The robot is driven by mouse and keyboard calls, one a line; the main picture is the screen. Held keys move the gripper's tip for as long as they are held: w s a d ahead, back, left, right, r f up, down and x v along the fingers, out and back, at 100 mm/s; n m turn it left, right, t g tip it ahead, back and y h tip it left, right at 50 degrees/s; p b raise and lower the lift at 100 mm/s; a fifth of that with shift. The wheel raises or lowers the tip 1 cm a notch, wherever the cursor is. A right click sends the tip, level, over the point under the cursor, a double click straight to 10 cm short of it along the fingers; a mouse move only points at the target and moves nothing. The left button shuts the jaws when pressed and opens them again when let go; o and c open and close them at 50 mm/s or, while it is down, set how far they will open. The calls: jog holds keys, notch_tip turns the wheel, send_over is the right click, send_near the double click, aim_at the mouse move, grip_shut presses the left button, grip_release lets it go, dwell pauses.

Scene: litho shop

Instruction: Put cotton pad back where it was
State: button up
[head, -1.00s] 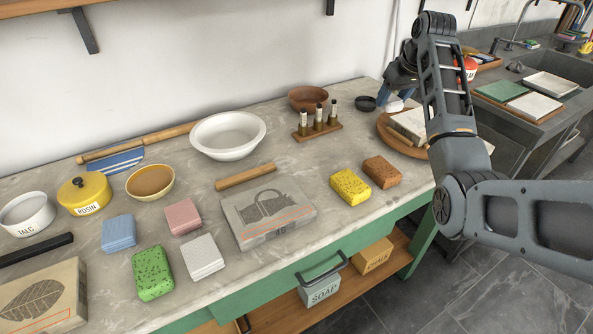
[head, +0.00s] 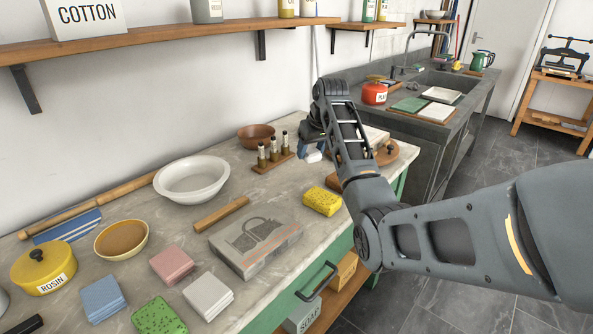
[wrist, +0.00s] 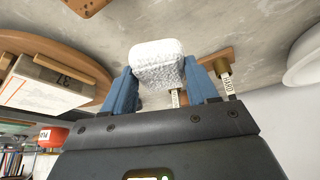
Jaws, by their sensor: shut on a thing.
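My gripper (head: 312,150) is over the far right part of the worktop, right of the small rack of vials. In the wrist view its two blue fingers (wrist: 162,84) are shut on a white, fluffy cotton pad (wrist: 157,62). The pad's lower part is hidden between the fingers. In the head view the pad (head: 313,156) shows only as a small white patch under the fingers. A white box marked COTTON (head: 84,17) stands on the wall shelf at top left.
The vial rack (head: 273,162) is close to my gripper, with a brown bowl (head: 256,137) behind it. A round wooden board (wrist: 88,88) bearing a book-like block is on its other side. A yellow sponge (head: 322,201) and a grey stone (head: 256,245) are nearer the front.

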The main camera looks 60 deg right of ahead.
jog(key=w+a+f, duration=0.2)
jog(key=a, duration=0.1)
jog(key=shift+w+a+f, duration=0.1)
jog(key=shift+w+f, duration=0.2)
jog(key=shift+w, duration=0.05)
jog(key=shift+f+p, duration=0.5)
jog(key=shift+f, duration=1.5)
jog(key=shift+f, duration=0.2)
jog(key=o, duration=0.9)
jog(key=shift+o, duration=0.2)
jog(key=v, duration=1.2)
jog(key=shift+r, duration=0.2)
